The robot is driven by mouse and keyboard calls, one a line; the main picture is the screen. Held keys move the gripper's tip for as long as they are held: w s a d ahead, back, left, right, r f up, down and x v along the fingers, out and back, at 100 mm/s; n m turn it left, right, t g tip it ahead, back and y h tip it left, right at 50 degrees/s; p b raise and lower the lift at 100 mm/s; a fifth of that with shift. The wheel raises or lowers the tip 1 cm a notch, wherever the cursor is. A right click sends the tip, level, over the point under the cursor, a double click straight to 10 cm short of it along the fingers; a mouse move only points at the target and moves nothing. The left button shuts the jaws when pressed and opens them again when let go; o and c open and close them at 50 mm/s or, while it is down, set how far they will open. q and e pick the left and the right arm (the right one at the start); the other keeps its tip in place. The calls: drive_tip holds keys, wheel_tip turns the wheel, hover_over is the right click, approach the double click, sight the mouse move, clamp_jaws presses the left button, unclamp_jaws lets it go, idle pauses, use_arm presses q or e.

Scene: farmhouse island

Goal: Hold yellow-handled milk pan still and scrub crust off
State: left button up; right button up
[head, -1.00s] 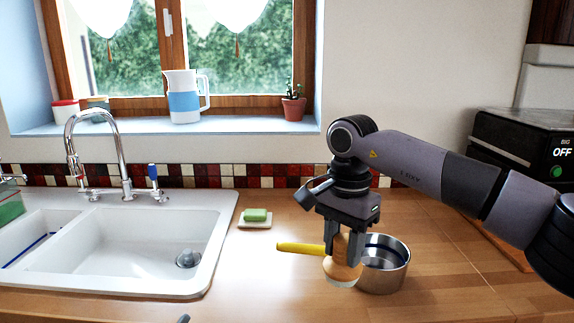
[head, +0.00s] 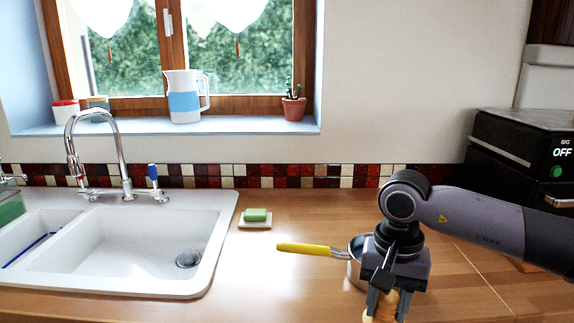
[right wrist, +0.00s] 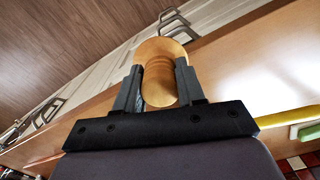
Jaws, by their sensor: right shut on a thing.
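The milk pan (head: 355,262) stands on the wooden counter, its yellow handle (head: 303,248) pointing left. My right arm and gripper hide most of the pan's body. My right gripper (head: 388,304) is in front of the pan, towards the near counter edge, shut on a round wooden scrubbing brush (head: 380,317). The brush (right wrist: 160,88) sits between both fingers in the right wrist view; its bristles are hidden there. The yellow handle (right wrist: 288,118) shows at that view's right. The pan's inside and any crust are hidden. My left gripper is not in view.
A white sink (head: 140,245) with a chrome tap (head: 120,150) is at the left. Green soap (head: 256,215) lies on a small dish behind the handle. A black appliance (head: 525,150) stands at the back right. The counter between sink and handle is clear.

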drive_tip(key=s+d+f+n, duration=0.4)
drive_tip(key=s+d+f, duration=0.1)
drive_tip(key=shift+s, duration=0.35)
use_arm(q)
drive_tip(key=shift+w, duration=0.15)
use_arm(e)
drive_tip(key=shift+d+f, duration=0.1)
drive_tip(key=shift+d, duration=0.05)
